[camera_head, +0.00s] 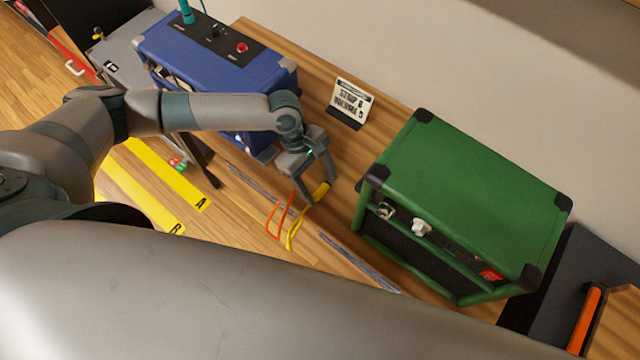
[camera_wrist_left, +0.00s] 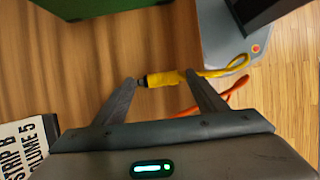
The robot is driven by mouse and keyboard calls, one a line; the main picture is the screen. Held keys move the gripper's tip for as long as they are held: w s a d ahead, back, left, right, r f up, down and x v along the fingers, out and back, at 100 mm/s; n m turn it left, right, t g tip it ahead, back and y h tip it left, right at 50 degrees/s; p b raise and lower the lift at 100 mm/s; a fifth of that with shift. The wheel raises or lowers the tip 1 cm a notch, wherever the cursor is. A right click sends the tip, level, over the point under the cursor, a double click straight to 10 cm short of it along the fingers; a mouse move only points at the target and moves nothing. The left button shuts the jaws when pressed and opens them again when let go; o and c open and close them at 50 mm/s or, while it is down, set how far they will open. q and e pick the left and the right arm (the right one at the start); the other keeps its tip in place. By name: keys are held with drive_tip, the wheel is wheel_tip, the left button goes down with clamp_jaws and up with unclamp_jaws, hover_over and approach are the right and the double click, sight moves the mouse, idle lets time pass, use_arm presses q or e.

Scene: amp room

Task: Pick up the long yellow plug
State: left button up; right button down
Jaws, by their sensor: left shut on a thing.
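The long yellow plug (camera_head: 320,192) is between the fingertips of my left gripper (camera_head: 318,194), over the wooden bench between the blue and green amps. In the left wrist view the yellow plug (camera_wrist_left: 163,79) lies crosswise between the two fingers of my left gripper (camera_wrist_left: 162,82), which is shut on it. Its dark tip points left and its yellow cable trails to the right. An orange cable (camera_head: 281,216) loops beside the yellow one; it also shows in the left wrist view (camera_wrist_left: 232,91). I cannot tell how high the plug is held. My right gripper is not in view.
A blue amp (camera_head: 215,75) stands left and a green amp (camera_head: 465,195) stands right on the wooden bench (camera_head: 390,105). Yellow strips (camera_head: 165,175) marked A and B lie at lower left.

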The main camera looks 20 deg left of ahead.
use_arm(q)
wheel_tip(320, 180, up, 10)
drive_tip(key=b, duration=0.1)
drive_tip(key=shift+f+b, duration=0.15)
drive_tip(key=shift+b, duration=0.2)
idle(0.8)
wheel_tip(320, 180, up, 13)
drive_tip(key=m+g+y+b, duration=0.2)
drive_tip(key=m+g+y, duration=0.15)
drive_tip(key=m, duration=0.95)
hover_over(319, 187)
drive_tip(key=w+a, duration=0.2)
drive_tip(key=a, duration=0.5)
drive_tip(key=shift+s+a+r+m+t+y, duration=0.1)
drive_tip(key=shift+s+r+m+t+y, duration=0.05)
drive_tip(key=shift+r+m+t+y, duration=0.15)
drive_tip(key=shift+s+a+r+m+t+y, duration=0.1)
drive_tip(key=shift+s+r+m, duration=0.1)
drive_tip(key=shift+r, duration=0.2)
drive_tip(key=shift+w, duration=0.1)
